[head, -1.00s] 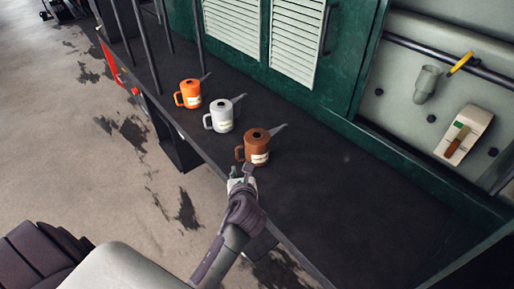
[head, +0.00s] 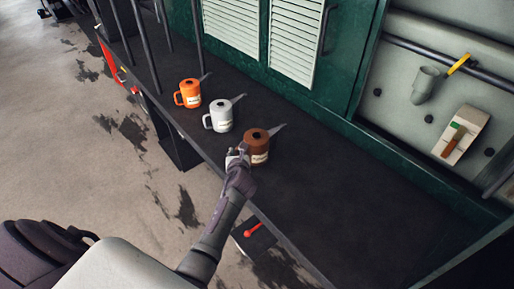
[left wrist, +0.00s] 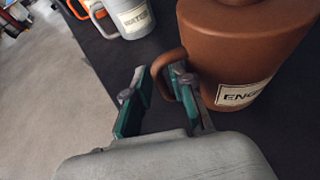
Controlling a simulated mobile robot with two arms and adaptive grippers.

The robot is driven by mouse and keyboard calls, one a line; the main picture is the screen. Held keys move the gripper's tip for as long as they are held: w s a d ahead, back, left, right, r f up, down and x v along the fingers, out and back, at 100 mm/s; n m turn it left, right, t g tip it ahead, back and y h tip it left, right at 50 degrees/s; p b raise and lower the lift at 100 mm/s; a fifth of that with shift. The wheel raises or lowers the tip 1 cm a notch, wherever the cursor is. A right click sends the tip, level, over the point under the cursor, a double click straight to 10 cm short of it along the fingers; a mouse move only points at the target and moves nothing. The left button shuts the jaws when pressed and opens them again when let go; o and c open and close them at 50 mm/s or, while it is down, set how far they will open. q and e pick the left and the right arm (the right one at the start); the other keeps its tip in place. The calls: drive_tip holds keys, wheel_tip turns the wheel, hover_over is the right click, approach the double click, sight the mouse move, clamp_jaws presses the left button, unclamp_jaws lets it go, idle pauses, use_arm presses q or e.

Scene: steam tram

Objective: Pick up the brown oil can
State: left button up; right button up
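The brown oil can (head: 258,141) stands upright on the dark running board, its spout pointing right and its handle on the left. In the left wrist view the brown can (left wrist: 240,50) fills the upper right, with a label partly reading "ENG". My left gripper (head: 240,155) is at the handle side of the can. In the left wrist view its fingers (left wrist: 160,100) are spread, with the can's handle (left wrist: 160,66) at the fingertips, partly hidden by the right-hand finger. Contact cannot be told. My right gripper is not in view.
A white can (head: 221,117) labelled "WATER" and an orange can (head: 189,94) stand farther left on the dark board (head: 340,200). The board is clear to the right. A red-handled lever (head: 254,231) shows below its front edge.

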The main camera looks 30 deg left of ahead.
use_arm(q)
drive_tip(key=shift+w+a+f, duration=0.2)
drive_tip(key=shift+w, duration=0.15)
drive_tip(key=shift+s+r, duration=0.1)
clamp_jaws()
drive_tip(key=shift+r, duration=0.1)
drive_tip(key=shift+r, duration=0.5)
wheel_tip(320, 180, up, 3)
drive_tip(key=shift+f, duration=0.1)
drive_tip(key=d+r+b, duration=0.2)
drive_tip(key=d+r, duration=0.5)
drive_tip(key=d, duration=0.4)
drive_tip(key=shift+d, duration=0.4)
